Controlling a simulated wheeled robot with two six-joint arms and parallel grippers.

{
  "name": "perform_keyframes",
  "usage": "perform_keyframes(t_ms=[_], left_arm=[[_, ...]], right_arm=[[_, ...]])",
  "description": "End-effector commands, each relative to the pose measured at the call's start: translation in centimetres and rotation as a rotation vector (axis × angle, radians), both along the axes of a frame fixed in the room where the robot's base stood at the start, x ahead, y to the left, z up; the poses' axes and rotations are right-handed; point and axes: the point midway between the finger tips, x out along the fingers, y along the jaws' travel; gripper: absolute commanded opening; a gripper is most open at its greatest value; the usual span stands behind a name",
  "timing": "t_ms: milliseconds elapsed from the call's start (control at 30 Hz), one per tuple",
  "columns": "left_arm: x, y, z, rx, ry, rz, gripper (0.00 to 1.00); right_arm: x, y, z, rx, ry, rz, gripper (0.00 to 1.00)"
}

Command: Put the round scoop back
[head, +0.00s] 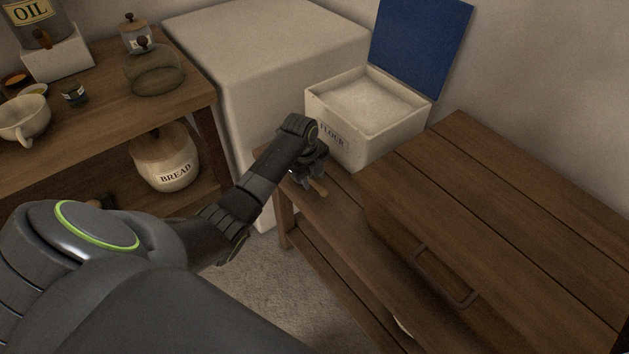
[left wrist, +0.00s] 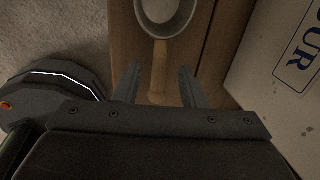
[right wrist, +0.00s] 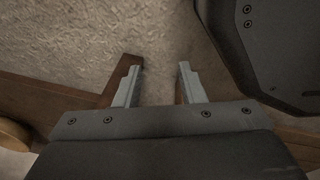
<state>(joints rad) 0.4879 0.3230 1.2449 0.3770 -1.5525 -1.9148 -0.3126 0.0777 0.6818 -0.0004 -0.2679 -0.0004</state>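The round scoop has a pale round bowl (left wrist: 165,14) and a wooden handle (left wrist: 159,68), and lies on a wooden bench (head: 344,203). In the head view only part of its handle (head: 319,188) shows beside the gripper; the bowl is hidden. My left gripper (head: 311,172) is open above the bench. In the left wrist view its fingers (left wrist: 159,82) stand on either side of the handle, with gaps on both sides. The flour box (head: 376,146) stands right beside it, with its blue lid (head: 420,45) raised and white flour inside. My right gripper (right wrist: 156,82) is open and empty above the floor.
A wooden chest (head: 510,215) with a handle stands on the right. A large pale block (head: 265,50) is behind the bench. A shelf (head: 105,125) on the left holds an oil container, a cup (head: 24,119) and jars, with a bread crock (head: 166,165) below.

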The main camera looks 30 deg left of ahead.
Motion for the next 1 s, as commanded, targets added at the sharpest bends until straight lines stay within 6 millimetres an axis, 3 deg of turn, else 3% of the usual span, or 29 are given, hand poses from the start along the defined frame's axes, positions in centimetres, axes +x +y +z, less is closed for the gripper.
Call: perform_keyframes(t_ms=[200,400,1000], left_arm=[[-0.7,0.4,4.7,0.001,-0.005,0.001,0.37],[-1.3,0.5,7.4,0.000,-0.002,0.001,0.37],[-1.4,0.5,8.1,0.000,-0.001,0.000,0.37]], right_arm=[[-0.1,-0.2,0.6,-0.002,-0.005,0.002,0.36],[-0.8,-0.3,0.7,-0.004,0.003,0.002,0.36],[-0.9,-0.3,0.7,-0.003,0.002,0.002,0.36]])
